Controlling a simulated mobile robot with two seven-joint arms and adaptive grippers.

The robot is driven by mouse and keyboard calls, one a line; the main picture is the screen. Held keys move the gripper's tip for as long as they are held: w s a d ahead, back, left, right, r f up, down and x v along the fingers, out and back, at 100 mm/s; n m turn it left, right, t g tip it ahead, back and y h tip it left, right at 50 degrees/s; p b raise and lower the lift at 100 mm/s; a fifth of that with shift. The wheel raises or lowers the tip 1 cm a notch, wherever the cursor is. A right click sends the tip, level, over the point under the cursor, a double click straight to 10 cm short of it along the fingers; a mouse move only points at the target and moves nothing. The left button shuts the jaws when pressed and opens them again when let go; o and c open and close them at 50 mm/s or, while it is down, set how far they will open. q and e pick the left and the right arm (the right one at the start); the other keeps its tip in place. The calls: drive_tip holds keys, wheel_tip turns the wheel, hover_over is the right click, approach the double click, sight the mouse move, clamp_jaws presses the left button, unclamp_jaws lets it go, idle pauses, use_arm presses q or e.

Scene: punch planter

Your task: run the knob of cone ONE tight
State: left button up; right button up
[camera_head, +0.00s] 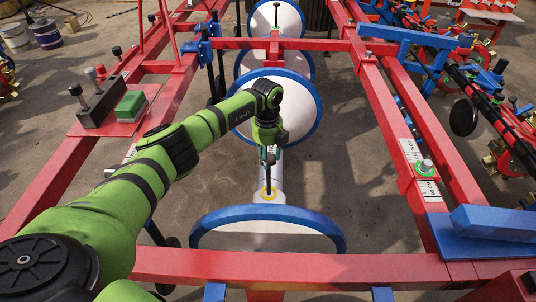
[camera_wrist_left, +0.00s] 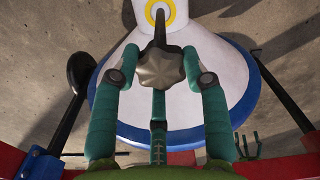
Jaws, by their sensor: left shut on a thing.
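A grey lobed knob (camera_wrist_left: 160,68) sits on a dark stem in the left wrist view. The stem runs to a yellow ring (camera_wrist_left: 160,12) on a white shaft, seen also in the head view (camera_head: 268,194). Behind the knob is a white cone (camera_wrist_left: 222,70) with a blue rim. My left gripper (camera_head: 267,158) reaches down over the shaft between two white, blue-rimmed cones, the nearer (camera_head: 265,240) and the farther (camera_head: 305,105). Its teal fingers are shut around the knob, which they mostly hide in the head view. I cannot read which cone is ONE.
Red frame beams run along both sides (camera_head: 376,90) and across the front (camera_head: 290,268). More cones stand farther back.

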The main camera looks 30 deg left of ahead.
use_arm(q)
drive_tip(key=m, duration=0.5)
drive_tip(key=shift+a, duration=0.1)
drive_tip(key=m, duration=0.4)
drive_tip(key=shift+w, duration=0.1)
drive_tip(key=shift+d+m, duration=0.25)
drive_tip(key=shift+m, duration=0.35)
drive_tip(key=shift+d+m, duration=0.1)
drive_tip(key=shift+m, duration=0.2)
drive_tip(key=o, duration=1.2)
drive_tip(key=shift+c, duration=0.2)
drive_tip(key=shift+r, duration=0.2)
wheel_tip(320, 180, up, 12)
drive_tip(key=shift+f, duration=0.2)
